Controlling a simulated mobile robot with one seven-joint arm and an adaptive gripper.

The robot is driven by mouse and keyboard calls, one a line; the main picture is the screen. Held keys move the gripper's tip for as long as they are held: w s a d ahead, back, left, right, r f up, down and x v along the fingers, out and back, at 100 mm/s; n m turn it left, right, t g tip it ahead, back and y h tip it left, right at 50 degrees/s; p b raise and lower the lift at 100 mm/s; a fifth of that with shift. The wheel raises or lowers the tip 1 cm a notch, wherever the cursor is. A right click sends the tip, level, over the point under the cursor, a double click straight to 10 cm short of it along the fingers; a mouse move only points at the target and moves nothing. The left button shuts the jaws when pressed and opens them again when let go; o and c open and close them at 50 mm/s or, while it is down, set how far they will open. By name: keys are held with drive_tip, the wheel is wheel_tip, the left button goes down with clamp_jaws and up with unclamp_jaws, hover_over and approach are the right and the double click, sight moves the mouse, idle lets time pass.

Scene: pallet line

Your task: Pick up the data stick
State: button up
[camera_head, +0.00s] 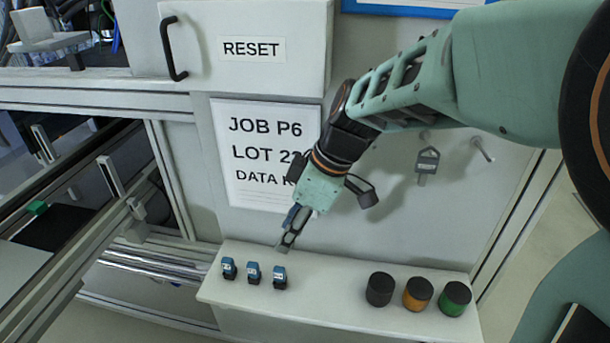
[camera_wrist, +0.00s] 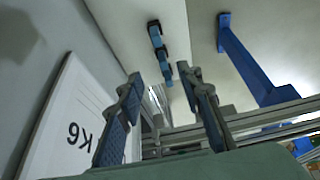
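Three small blue-and-black sticks with pale labels stand in a row on the white shelf in the head view: left (camera_head: 229,268), middle (camera_head: 253,272) and right (camera_head: 280,277). Their labels are too small to read, so I cannot tell which is meant. My gripper (camera_head: 289,230) is above and just behind the right stick, pointing down. The wrist view shows my gripper (camera_wrist: 160,80) open, its two blue fingers apart with nothing held. Beyond the fingertips the blue sticks (camera_wrist: 156,38) line up, partly overlapping. I see no contact.
Black (camera_head: 380,289), orange (camera_head: 418,294) and green (camera_head: 455,299) round pieces stand at the shelf's right. A paper sign (camera_head: 255,140) reading "JOB P6, LOT 22, DATA K…" hangs behind my arm. A key (camera_head: 427,165) hangs on the panel. The shelf (camera_head: 330,290) is clear between groups.

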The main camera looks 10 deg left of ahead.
approach(280, 269)
drive_tip(key=x, duration=0.5)
drive_tip(key=shift+x, duration=2.9)
drive_tip(key=shift+c, duration=0.6)
clamp_jaws()
